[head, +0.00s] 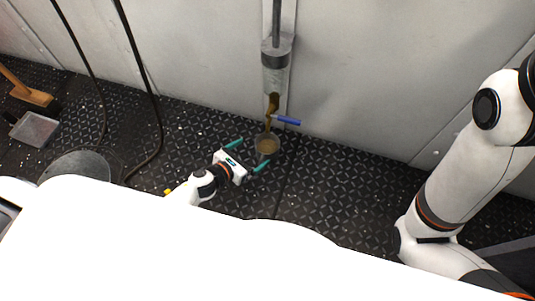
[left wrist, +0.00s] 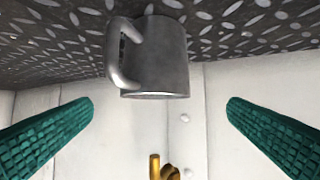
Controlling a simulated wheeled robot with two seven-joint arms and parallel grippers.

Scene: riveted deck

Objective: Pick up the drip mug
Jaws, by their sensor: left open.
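The drip mug (head: 267,144) is a grey metal mug with brownish contents, on the dark deck below a brass tap (head: 271,105) with a blue lever (head: 287,120). In the left wrist view the mug (left wrist: 160,62) is near the top middle, with its handle (left wrist: 122,52) on the left. My left gripper (head: 248,156) is open, its two teal fingers apart, with the mug just beyond and between their tips. In the left wrist view the fingers (left wrist: 160,125) stand clear of the mug on both sides. My right gripper is out of view; only my right arm shows.
A grey pipe (head: 276,70) runs down the pale wall to the tap. Dark hoses (head: 155,110) hang at the left. A metal bucket (head: 80,165), a dustpan (head: 35,129) and a wooden-handled brush (head: 32,95) are at the left. The deck right of the mug is clear.

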